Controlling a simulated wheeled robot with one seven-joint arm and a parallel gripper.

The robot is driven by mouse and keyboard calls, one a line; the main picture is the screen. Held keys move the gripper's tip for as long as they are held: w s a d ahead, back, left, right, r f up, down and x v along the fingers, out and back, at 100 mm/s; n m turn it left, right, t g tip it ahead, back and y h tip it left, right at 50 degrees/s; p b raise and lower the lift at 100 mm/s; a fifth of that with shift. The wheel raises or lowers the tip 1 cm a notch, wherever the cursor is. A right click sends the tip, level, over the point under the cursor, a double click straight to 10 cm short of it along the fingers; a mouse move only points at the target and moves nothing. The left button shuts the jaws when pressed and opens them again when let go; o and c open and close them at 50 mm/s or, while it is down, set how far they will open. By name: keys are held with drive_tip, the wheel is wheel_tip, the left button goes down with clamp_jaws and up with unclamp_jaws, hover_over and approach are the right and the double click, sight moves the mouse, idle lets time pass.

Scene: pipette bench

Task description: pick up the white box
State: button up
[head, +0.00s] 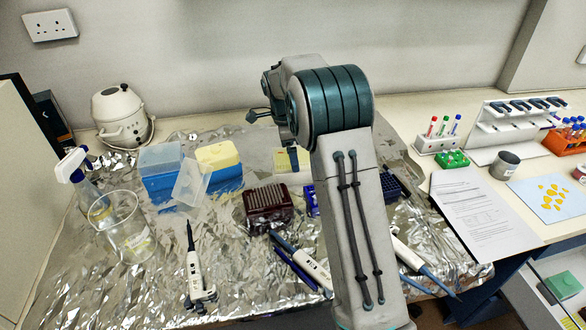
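My gripper (274,135) is in the head view, above the back middle of the foil-covered bench. Part of it is hidden behind my own arm, and I cannot tell how far apart its fingers are. A pale, whitish box-like thing (279,162) with a yellow patch shows just below and behind the gripper. My arm hides its right part. It is the only thing here that could be a white box, but I cannot make it out clearly. I cannot tell whether the gripper touches it.
Blue tip boxes (160,184) with a leaning clear lid (191,183) stand to the left. A dark red rack (268,204) is in front of the gripper. A glass beaker (132,240), pipettes (195,275) and a white appliance (121,117) are further left. Tube racks (437,143) stand right.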

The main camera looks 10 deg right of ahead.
drive_tip(key=shift+d+f, duration=0.2)
drive_tip(key=shift+f, duration=1.3)
drive_tip(key=c, duration=1)
drive_tip(key=shift+r, duration=0.1)
drive_tip(key=shift+c, duration=0.2)
